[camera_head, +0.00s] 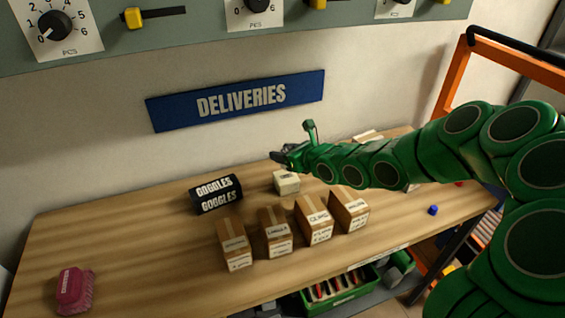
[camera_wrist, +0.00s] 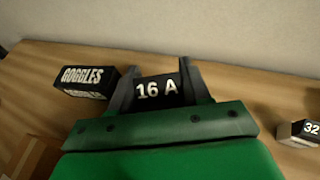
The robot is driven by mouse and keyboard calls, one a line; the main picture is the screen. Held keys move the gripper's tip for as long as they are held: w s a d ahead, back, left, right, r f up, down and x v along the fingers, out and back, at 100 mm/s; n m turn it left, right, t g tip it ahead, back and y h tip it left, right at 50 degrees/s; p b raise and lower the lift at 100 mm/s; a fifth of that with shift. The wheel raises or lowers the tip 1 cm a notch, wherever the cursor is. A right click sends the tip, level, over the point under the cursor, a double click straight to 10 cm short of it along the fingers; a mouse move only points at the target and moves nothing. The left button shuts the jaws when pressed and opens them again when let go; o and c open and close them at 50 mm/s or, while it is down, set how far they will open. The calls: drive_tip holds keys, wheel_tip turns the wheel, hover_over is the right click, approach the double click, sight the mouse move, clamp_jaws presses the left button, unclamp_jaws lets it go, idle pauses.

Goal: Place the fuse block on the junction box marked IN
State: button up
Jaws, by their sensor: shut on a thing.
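My gripper (camera_head: 284,157) is near the back of the wooden table, above and close to a small cream block (camera_head: 286,181). In the wrist view my gripper (camera_wrist: 158,72) has its two fingers on either side of a dark block marked 16 A (camera_wrist: 157,90), which looks like the fuse block, and is shut on it. In the head view the held block is mostly hidden at the dark fingertips. The cream block's marking is too small to read. I can make out no junction box marked IN.
A black GOGGLES box (camera_head: 215,194) lies left of my gripper. Several cardboard boxes (camera_head: 314,219) stand in front. A block marked 32 (camera_wrist: 299,133) is at the right in the wrist view.

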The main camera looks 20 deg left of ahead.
drive_tip(key=shift+w+a+f, duration=0.3)
drive_tip(key=shift+w+f, duration=0.1)
drive_tip(key=shift+f, duration=0.2)
drive_tip(key=shift+w+a+f, duration=0.25)
drive_tip(key=shift+w+f, duration=0.15)
drive_tip(key=shift+f, duration=1.75)
drive_tip(key=shift+f, duration=0.15)
drive_tip(key=o, duration=1.1)
drive_tip(key=shift+r, duration=0.25)
drive_tip(key=v, duration=1.1)
drive_tip(key=shift+s+d+r, duration=0.15)
drive_tip(key=shift+s+d, duration=0.05)
drive_tip(key=shift+d, duration=0.1)
